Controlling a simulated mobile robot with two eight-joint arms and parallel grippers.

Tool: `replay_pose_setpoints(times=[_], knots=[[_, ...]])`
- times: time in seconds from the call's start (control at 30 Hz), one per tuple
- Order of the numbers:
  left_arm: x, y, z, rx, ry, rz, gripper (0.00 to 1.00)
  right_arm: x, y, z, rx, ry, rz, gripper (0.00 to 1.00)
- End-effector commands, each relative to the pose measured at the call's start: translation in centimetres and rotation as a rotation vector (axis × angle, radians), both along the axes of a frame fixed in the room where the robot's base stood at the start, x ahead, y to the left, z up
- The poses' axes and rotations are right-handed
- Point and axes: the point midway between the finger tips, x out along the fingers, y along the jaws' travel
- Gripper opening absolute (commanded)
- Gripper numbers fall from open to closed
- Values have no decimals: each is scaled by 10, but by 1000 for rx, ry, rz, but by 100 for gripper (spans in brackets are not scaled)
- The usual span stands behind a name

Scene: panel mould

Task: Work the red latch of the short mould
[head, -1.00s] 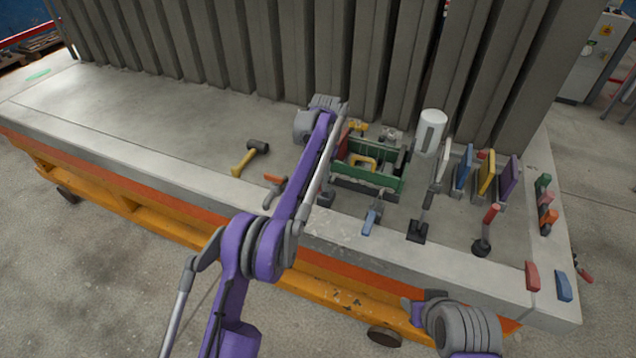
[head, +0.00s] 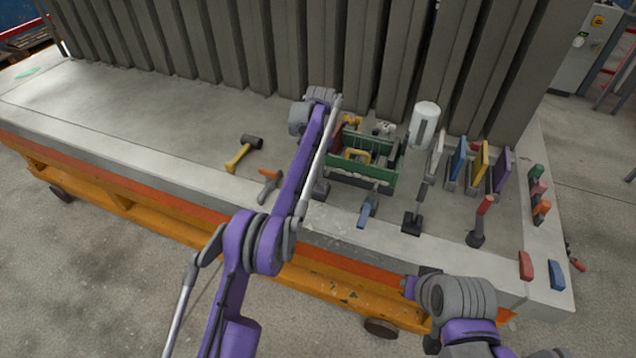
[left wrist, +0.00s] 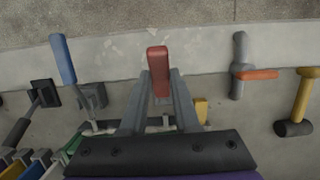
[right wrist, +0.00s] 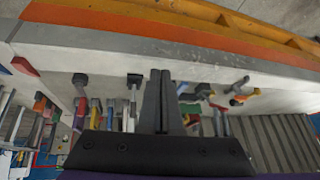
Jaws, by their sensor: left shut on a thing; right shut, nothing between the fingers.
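A red handle (left wrist: 158,57) stands between the fingers of my left gripper (left wrist: 158,85) in the left wrist view. The gripper is shut on it. Its lower part is hidden by the fingers. In the head view my left arm covers this spot, and only a dark block (head: 320,189) shows beside the arm. I cannot tell from any label which mould each one belongs to. My right gripper (right wrist: 160,75) is shut and empty, above the front edge of the slab at the right.
An orange-handled tool (head: 269,175) and a hammer (head: 239,157) lie left of my left arm. The slab's left part (head: 130,120) is clear.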

Motion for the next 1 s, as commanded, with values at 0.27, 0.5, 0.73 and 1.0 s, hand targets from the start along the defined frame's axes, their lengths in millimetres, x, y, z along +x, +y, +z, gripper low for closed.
replay_pose_setpoints(times=[0.27, 0.5, 0.73, 1.0], knots=[[0, 0, 1, 0, 0, 0, 0, 66, 34, 19, 405, 164, -360, 0], [0, 0, 1, 0, 0, 0, 0, 129, 64, 23, 735, 373, -672, 0], [0, 0, 1, 0, 0, 0, 0, 190, 87, 17, 1007, 624, -950, 0], [0, 0, 1, 0, 0, 0, 0, 254, 103, -4, 1244, 988, -1248, 0]])
